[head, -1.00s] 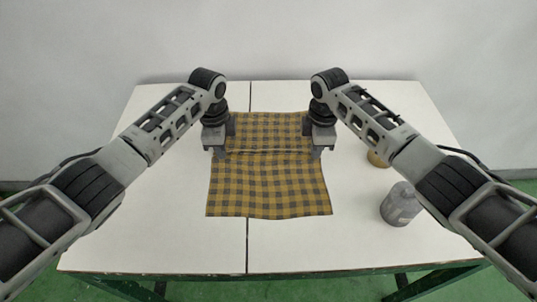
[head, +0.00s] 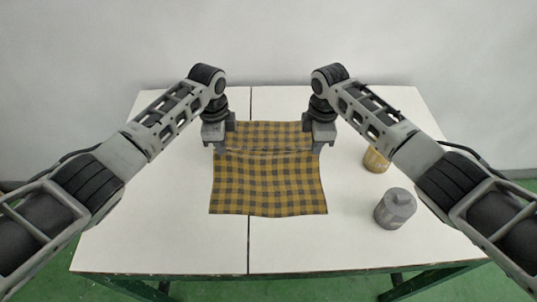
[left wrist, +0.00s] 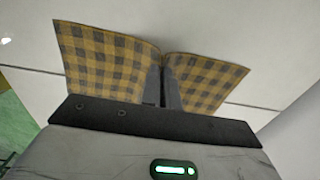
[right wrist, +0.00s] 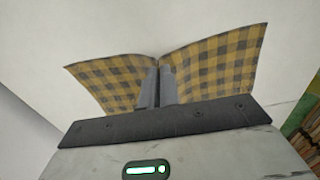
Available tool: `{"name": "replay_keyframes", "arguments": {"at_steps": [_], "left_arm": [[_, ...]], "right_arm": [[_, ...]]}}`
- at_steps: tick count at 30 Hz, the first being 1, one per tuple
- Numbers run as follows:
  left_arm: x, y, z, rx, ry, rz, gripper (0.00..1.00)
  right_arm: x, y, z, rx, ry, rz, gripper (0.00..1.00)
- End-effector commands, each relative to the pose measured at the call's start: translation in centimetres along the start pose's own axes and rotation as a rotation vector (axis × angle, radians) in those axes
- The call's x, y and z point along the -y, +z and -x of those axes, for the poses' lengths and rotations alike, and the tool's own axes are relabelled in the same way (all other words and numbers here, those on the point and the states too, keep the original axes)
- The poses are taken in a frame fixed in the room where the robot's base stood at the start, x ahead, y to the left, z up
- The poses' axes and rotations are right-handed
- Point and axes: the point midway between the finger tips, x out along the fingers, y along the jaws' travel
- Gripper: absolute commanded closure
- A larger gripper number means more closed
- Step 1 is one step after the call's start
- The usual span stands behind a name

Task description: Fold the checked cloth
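The yellow-and-dark checked cloth (head: 268,185) lies on the white table, its near part flat. A raised ridge runs across it between my grippers, and its far part (head: 268,134) shows behind the ridge. My left gripper (head: 219,148) is shut on the cloth's left edge at the ridge; the left wrist view shows the cloth (left wrist: 110,65) spreading to both sides of the close fingers (left wrist: 162,88). My right gripper (head: 318,148) is shut on the right edge in the same way, with the cloth (right wrist: 215,65) pinched between its fingers (right wrist: 158,88).
A grey can (head: 395,209) stands on the table (head: 140,220) to the right of the cloth. A yellowish can (head: 376,160) stands behind it, partly hidden by my right arm. The table left of the cloth is clear.

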Motion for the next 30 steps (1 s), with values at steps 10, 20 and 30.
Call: {"name": "replay_keyframes", "arguments": {"at_steps": [10,20,30], "left_arm": [[0.0,0.0,0.3,0.0,0.0,0.0,1.0],[0.1,0.0,5.4,-0.002,-0.006,0.0,1.0],[0.1,-0.1,15.1,-0.001,-0.005,0.0,1.0]], "right_arm": [[0.0,0.0,0.3,0.0,0.0,0.0,1.0],[-0.2,-0.1,5.5,-0.002,0.008,0.002,1.0],[-0.1,-0.1,15.0,-0.002,0.005,0.0,1.0]]}}
